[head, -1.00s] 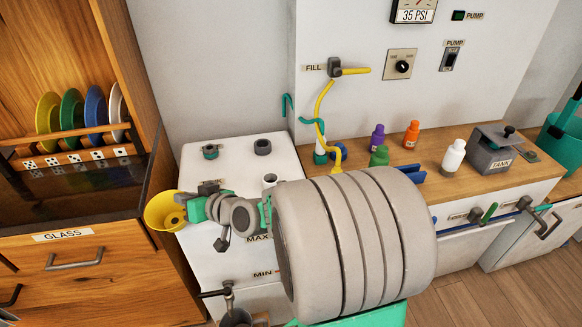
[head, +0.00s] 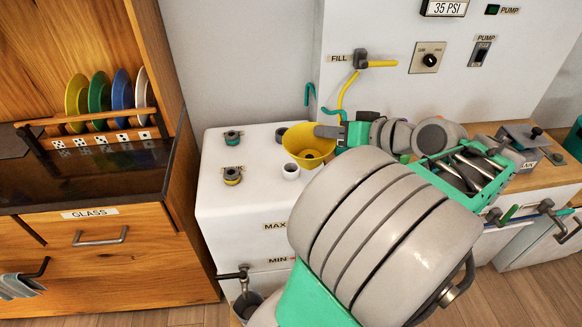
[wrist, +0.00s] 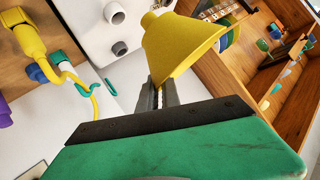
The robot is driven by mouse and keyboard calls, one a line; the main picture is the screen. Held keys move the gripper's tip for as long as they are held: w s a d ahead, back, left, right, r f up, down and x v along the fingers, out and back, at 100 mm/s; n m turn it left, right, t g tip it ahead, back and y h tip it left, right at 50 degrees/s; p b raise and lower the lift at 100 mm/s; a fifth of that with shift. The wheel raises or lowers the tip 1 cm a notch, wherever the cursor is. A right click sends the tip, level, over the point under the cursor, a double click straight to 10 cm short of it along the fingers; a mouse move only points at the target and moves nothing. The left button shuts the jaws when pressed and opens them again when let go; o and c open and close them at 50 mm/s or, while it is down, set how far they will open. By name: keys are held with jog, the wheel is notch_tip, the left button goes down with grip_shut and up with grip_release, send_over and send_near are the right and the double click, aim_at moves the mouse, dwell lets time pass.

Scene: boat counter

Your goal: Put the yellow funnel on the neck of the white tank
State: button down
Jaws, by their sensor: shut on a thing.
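My gripper (head: 328,131) is shut on the rim of the yellow funnel (head: 300,142) and holds it, wide mouth showing, above the back right of the white tank (head: 240,208). In the wrist view the funnel (wrist: 180,42) sits between the fingertips (wrist: 160,92), with its narrow end toward the top. The tank's open white neck (head: 291,171) shows just below the funnel in the head view. The wrist view shows this neck (wrist: 114,14) to the left of the funnel, apart from it. The funnel's spout is hidden in the head view.
Other fittings stand on the tank: a grey one (head: 281,134) close behind the funnel, and two capped ones (head: 232,137) on the left. The yellow fill hose (head: 347,95) hangs behind my gripper. A dark-topped wooden cabinet (head: 100,195) borders the tank's left.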

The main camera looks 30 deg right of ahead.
jog(key=shift+w+a+f+m+b, duration=0.2)
jog(key=shift+a+b, duration=0.35)
jog(key=shift+w+a+f+m+b, duration=0.2)
jog(key=shift+a+b, duration=0.3)
jog(key=shift+a, duration=0.05)
jog(key=shift+w+f+b, duration=0.25)
jog(key=shift+b, duration=0.45)
jog(key=w+d+f+b, duration=0.3)
jog(key=w+d+f, duration=0.3)
jog(key=w+f, duration=0.6)
jog(key=shift+d+f, duration=0.2)
jog(key=shift+f, duration=0.4)
jog(key=c, duration=1.6)
grip_release()
jog(key=shift+o, duration=0.2)
jog(key=shift+r, duration=0.1)
jog(key=r+v, duration=0.1)
jog(key=v, duration=1.1)
jog(key=shift+p, duration=0.45)
